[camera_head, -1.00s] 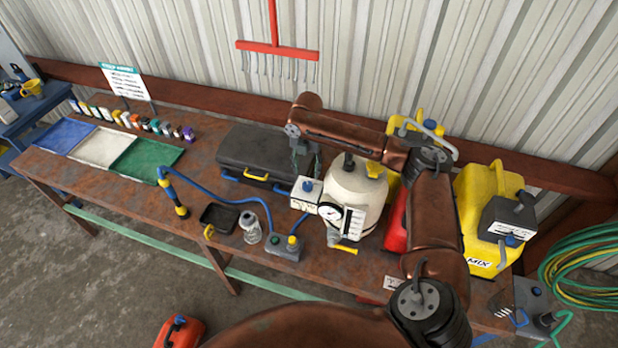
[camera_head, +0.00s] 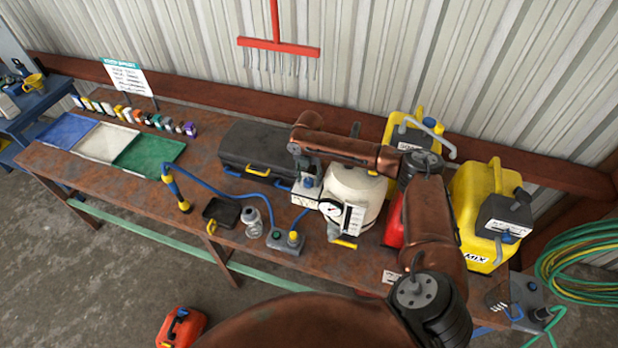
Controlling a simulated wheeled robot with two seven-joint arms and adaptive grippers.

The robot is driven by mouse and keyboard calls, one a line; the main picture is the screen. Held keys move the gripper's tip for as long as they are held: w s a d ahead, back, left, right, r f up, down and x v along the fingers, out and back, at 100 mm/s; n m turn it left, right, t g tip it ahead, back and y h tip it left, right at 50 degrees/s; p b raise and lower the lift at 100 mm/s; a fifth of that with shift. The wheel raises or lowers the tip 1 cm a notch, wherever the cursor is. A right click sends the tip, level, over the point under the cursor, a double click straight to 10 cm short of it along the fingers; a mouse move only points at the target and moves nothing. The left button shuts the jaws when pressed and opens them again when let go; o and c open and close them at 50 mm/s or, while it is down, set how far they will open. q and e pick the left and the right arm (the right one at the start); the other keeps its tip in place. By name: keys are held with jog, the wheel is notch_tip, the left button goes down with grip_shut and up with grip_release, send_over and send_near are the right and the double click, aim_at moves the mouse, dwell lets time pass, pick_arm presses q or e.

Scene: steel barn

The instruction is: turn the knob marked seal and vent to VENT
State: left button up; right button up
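A cream tank (camera_head: 357,190) with a round gauge (camera_head: 330,208) stands on the rusty workbench. At its left is a small white labelled box (camera_head: 304,197) with a blue knob (camera_head: 308,182) on top. The lettering is too small to read, so I cannot tell the knob's setting. My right arm reaches over the tank from the right. My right gripper (camera_head: 300,164) points down just above and slightly left of the blue knob. Its fingers are small and dark, and I cannot tell whether they are open or touch the knob. My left gripper is out of view.
A black case (camera_head: 258,150) lies close left of the gripper. Yellow cans (camera_head: 474,205) stand at the right. The wall is behind.

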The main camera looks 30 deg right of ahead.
jog(key=shift+d, duration=0.1)
jog(key=c, duration=1)
jog(key=shift+m, duration=0.4)
jog(key=m, duration=0.6)
jog(key=shift+m, duration=0.3)
jog(key=m, duration=0.6)
jog(key=shift+r, duration=0.15)
jog(key=shift+w+m, duration=0.1)
jog(key=shift+m, duration=0.3)
jog(key=o, duration=1.1)
